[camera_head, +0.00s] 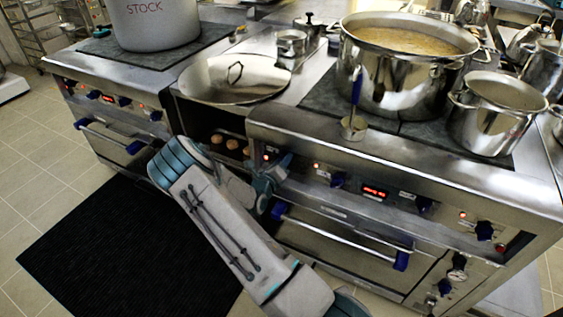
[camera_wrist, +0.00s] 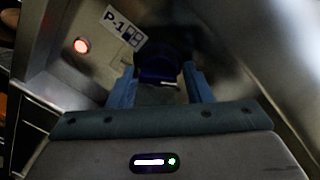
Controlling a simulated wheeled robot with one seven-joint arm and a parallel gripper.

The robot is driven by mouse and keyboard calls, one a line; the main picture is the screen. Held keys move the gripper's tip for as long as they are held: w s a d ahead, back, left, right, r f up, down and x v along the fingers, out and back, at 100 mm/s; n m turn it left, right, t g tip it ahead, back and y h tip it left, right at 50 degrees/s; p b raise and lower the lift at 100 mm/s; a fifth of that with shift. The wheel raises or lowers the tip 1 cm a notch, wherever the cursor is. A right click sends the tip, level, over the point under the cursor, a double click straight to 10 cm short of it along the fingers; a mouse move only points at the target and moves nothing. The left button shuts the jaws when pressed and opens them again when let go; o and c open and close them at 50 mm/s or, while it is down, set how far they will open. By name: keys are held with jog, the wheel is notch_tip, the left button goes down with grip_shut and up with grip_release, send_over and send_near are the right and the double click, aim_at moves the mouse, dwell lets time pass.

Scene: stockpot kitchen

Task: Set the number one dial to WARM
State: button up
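The number one dial (camera_wrist: 158,66) is a dark blue knob under a tilted P-1 label (camera_wrist: 124,27) in the wrist view. My gripper (camera_wrist: 160,82) has one blue fingertip on each side of the dial. The fingertips are apart and very near its sides; whether they press on it is unclear. The dial's pointer and any WARM mark cannot be made out. In the head view my gripper (camera_head: 272,178) is at the left end of the right stove's front panel (camera_head: 345,185), and it hides the dial there.
A lit red lamp (camera_wrist: 81,45) is left of the dial. An oven handle (camera_head: 340,233) runs below the panel. A black mat (camera_head: 130,255) lies on the floor.

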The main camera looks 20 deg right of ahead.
jog(key=shift+o, duration=0.7)
jog(key=v, duration=1.3)
jog(key=shift+s+a, duration=0.2)
jog(key=shift+s, duration=0.1)
jog(key=shift+r, duration=0.15)
